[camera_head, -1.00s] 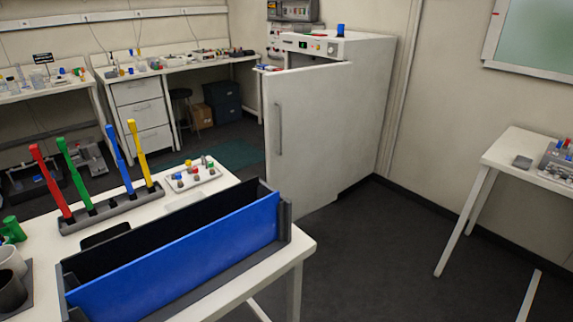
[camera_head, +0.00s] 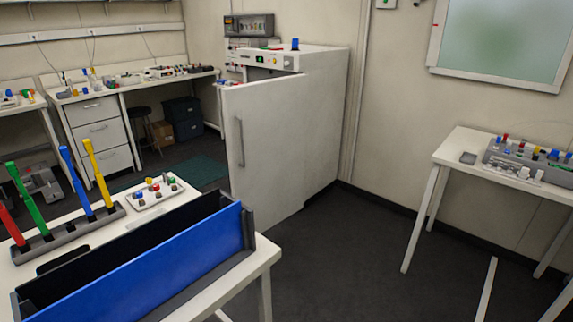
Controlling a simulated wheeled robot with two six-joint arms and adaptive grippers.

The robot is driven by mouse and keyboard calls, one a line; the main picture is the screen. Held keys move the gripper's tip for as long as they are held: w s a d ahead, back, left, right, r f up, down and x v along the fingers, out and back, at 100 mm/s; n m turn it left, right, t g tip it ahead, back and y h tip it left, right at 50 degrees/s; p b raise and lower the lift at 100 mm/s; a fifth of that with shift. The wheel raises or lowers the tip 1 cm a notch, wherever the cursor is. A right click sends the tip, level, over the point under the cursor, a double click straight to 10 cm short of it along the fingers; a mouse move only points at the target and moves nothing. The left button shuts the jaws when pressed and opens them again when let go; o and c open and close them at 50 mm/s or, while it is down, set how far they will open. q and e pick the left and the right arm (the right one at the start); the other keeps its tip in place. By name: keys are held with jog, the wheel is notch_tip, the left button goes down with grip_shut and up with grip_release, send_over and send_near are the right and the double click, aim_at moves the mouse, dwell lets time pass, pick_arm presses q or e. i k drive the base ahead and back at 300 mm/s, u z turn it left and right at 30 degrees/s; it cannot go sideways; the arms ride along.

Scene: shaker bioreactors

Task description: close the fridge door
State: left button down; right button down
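The white fridge (camera_head: 322,125) stands against the back wall, right of the workbenches. Its door (camera_head: 270,155) is ajar, swung out toward the front left, with a dark gap showing at the top behind it. A vertical grey handle (camera_head: 240,142) is on the door's left part. The control panel (camera_head: 268,60) with small buttons shows above the door. Neither of my grippers is in view.
A white table with a blue-fronted black bin (camera_head: 150,270) and a rack of coloured tools (camera_head: 75,230) fills the front left. A white table (camera_head: 480,150) with a grey rack stands at the right. Dark floor between them is free.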

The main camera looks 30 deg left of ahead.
aim_at(265, 121)
jog(key=i, duration=2.75)
jog(key=u, duration=2.15)
